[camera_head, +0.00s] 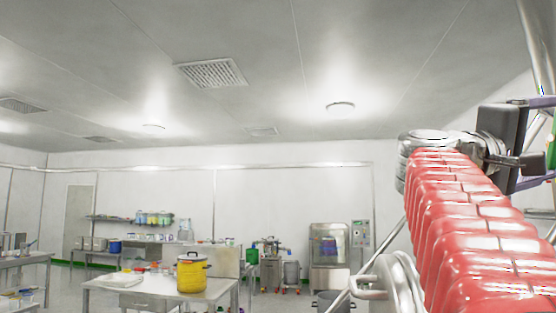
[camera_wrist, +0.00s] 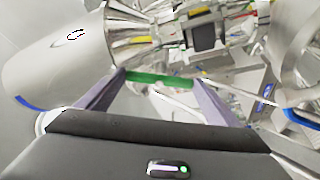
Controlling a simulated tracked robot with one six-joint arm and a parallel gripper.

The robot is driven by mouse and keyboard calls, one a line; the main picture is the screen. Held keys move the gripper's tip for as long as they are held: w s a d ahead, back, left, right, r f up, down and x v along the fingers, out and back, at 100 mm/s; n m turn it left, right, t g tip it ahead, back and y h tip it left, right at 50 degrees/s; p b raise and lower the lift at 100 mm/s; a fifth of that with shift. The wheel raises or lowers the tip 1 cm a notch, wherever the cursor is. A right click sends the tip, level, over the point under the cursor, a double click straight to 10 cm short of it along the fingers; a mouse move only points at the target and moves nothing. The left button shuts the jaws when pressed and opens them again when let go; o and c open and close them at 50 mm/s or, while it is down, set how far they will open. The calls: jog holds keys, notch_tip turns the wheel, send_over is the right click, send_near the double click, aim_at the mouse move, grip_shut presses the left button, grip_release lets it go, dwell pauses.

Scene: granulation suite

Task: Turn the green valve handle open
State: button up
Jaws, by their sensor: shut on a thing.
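The green valve handle (camera_wrist: 146,79) lies across the space between the two purple-grey fingers of my gripper (camera_wrist: 162,84) in the wrist view. My gripper is shut on it. In the head view, my gripper (camera_head: 543,142) is at the far right, its fingers reaching the picture edge. A small green part of the handle (camera_head: 552,154) shows there between the fingers. The rest of the handle is cut off by the frame. The handle's turning angle is hard to tell.
A large metal cylinder (camera_wrist: 62,68) and steel fittings crowd close around the fingers in the wrist view. In the head view, a steel pipe (camera_head: 537,45) rises beside my gripper. A table (camera_head: 140,298) with a yellow pot (camera_head: 192,275) stands farther off.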

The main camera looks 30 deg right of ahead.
jog(key=shift+n+t+y, duration=0.35)
jog(key=shift+n+y, duration=0.05)
jog(key=shift+n, duration=1)
jog(key=shift+n+t+y, duration=0.35)
jog(key=shift+n+y, duration=0.05)
jog(key=shift+n, duration=1)
jog(key=o, duration=0.9)
jog(key=shift+r, duration=0.1)
jog(key=shift+w+a+r, duration=0.1)
jog(key=shift+a, duration=0.1)
jog(key=shift+v, duration=6.7)
